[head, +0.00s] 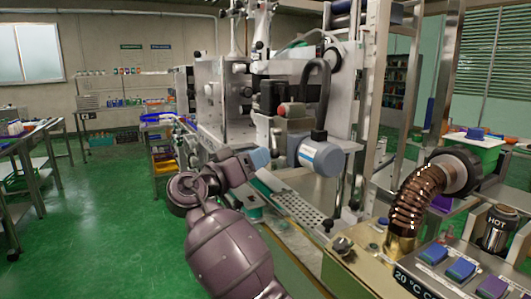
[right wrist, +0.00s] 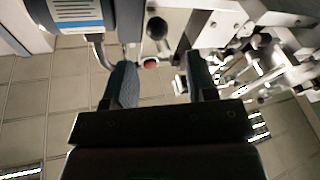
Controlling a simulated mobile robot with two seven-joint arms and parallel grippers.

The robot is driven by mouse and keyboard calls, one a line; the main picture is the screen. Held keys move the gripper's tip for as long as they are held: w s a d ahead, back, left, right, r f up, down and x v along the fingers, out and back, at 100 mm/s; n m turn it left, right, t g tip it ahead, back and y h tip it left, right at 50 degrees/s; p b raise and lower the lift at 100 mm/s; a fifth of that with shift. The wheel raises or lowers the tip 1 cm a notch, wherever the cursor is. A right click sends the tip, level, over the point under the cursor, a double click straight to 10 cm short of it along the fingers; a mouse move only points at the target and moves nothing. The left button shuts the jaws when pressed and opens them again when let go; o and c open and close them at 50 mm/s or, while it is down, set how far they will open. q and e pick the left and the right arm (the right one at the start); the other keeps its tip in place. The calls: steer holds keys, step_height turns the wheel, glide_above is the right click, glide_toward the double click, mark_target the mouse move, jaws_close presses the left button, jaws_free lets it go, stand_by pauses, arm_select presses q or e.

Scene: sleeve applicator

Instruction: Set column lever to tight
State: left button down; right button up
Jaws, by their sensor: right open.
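The sleeve applicator (head: 225,90) is a grey metal machine with plates, rails and a column in the middle of the head view. My right gripper (head: 267,152) is up against its front side, left of a grey motor cylinder (head: 322,157). In the right wrist view, its two dark fingers (right wrist: 160,68) are apart with nothing held. A black ball-ended lever (right wrist: 157,28) and a small red knob (right wrist: 150,64) show between and beyond the fingertips. I cannot tell for certain which part is the column lever, or its setting. My left gripper is not in view.
A copper-coloured ribbed hose (head: 412,200) and a control box with blue buttons (head: 460,268) stand at the right. A perforated metal conveyor plate (head: 298,208) lies below the motor. Tables stand at the left; the green floor (head: 95,215) between is clear.

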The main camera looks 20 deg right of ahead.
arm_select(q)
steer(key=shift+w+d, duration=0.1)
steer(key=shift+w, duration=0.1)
arm_select(e)
steer(key=shift+v, duration=2.7)
